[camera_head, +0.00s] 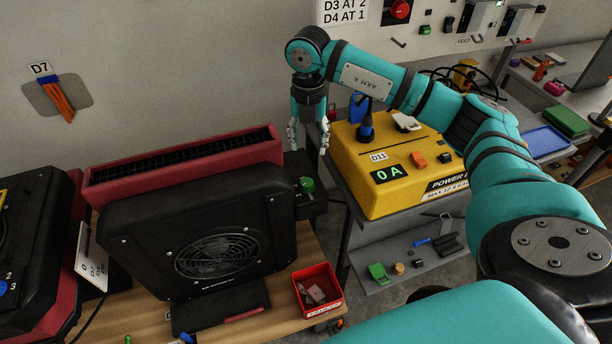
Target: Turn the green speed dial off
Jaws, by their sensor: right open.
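The green speed dial (308,185) sits on a small black box (309,203) at the right side of the black and red dryer unit (200,215). My right gripper (308,148) points down, a little above and behind the dial, with its fingers apart and nothing between them. It looks apart from the dial, though the exact gap is hard to judge. The dial's marks are too small to read. My left gripper is not in view.
A yellow power box (375,190) reading "0 A" stands close to the right of the dial on a grey stand. A red bin (319,291) sits on the wooden bench (255,310) in front. A second black and red unit (30,240) is at the left.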

